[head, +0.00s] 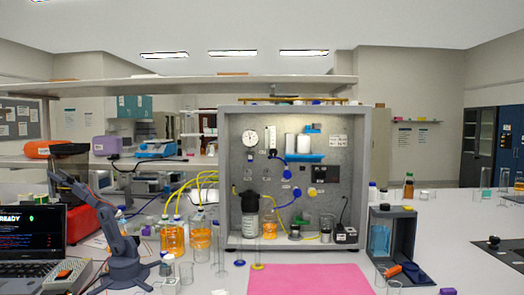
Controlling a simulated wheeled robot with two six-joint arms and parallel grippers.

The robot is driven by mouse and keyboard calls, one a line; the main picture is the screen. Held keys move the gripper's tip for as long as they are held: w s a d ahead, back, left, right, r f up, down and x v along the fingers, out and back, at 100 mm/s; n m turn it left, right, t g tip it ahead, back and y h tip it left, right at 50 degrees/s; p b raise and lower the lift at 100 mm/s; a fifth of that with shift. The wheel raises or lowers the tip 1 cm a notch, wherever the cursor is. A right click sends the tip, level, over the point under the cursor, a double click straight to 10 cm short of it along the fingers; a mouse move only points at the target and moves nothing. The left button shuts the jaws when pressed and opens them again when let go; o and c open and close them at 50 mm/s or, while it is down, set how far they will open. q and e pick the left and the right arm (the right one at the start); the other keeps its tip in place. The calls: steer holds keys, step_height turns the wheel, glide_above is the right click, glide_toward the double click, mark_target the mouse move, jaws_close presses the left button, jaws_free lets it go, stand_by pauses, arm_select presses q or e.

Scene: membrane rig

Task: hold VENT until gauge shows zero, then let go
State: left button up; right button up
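The grey membrane rig panel (234,180) stands upright at the middle of the bench in the head view. A round white gauge (250,138) sits at its upper left; its needle is too small to read. A small black control block (319,172) is at the right. Labels are too small to read, so I cannot tell which control is VENT. Neither of my grippers can be made out, and nothing is seen touching the panel.
A pink mat (305,280) lies before the rig. Bottles with orange liquid (200,243) and glass cylinders stand left of it. A small dark benchtop arm (118,245) and a laptop (35,240) are farther left. A dark open box (405,235) stands right.

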steer(key=shift+c, duration=0.3)
jaws_close()
stand_by(1.4)
